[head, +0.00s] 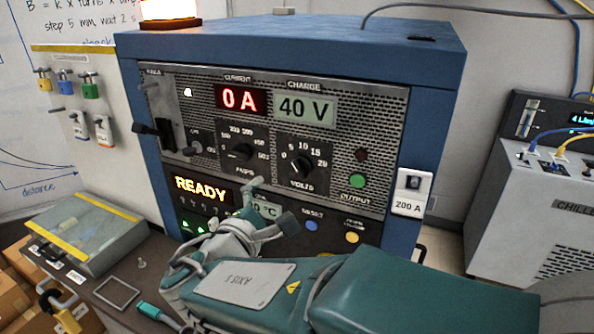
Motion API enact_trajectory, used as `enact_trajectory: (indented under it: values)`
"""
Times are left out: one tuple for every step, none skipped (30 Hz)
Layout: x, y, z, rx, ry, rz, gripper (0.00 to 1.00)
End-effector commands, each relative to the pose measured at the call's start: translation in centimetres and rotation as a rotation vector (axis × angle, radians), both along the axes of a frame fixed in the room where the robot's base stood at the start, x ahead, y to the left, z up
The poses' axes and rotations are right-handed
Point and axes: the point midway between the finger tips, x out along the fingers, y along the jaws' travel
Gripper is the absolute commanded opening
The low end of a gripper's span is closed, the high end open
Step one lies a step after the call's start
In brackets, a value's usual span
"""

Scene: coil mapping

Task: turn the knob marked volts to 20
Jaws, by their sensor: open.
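The volts knob (302,165) is a black dial on the grey front panel of a blue cabinet, in the head view. Its scale runs 0, 5, 10, 15, 20, with 20 at its right; the pointer's exact setting is too small to tell. The charge display (305,108) above it reads 40 V. My gripper (273,204) is open and empty, in front of the panel, below and left of the volts knob and apart from it. My teal arm covers the lower panel.
The amps knob (239,152) sits left of the volts knob; the current display (240,99) reads 0 A. A green button (357,181) is at the right. A READY display (203,190) is lower left. A black lever (155,131) sticks out at the panel's left.

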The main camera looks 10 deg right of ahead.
Motion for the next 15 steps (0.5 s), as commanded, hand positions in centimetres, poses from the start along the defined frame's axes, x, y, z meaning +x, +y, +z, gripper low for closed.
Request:
enact_trajectory:
  values:
    - [0.2,-0.1,0.0,-0.004,-0.002,0.002,1.00]
    - [0.3,-0.2,0.1,-0.004,-0.002,0.001,1.00]
    - [0.6,-0.5,0.1,-0.004,-0.002,0.000,1.00]
    - [0.9,-0.7,0.0,-0.003,-0.001,0.000,1.00]
    - [1.2,-1.0,0.0,-0.003,-0.001,-0.003,1.00]
    - [1.6,-1.4,0.0,-0.003,0.000,-0.004,1.00]
    - [2.0,-1.8,0.0,-0.003,0.000,-0.004,1.00]
    - [2.4,-2.1,0.0,-0.003,0.000,-0.005,1.00]
    - [3.0,-2.5,0.0,-0.002,0.000,-0.005,1.00]
    - [3.4,-2.8,0.0,-0.002,0.000,-0.005,1.00]
    - [3.8,-3.2,0.0,-0.002,0.000,-0.005,1.00]
    - [4.4,-3.6,0.0,-0.001,0.001,-0.005,1.00]
    - [4.8,-4.0,0.0,-0.001,0.000,-0.006,1.00]
    - [5.3,-4.2,0.0,0.000,-0.001,-0.004,1.00]
    - [5.8,-4.7,0.0,-0.001,0.000,-0.006,1.00]
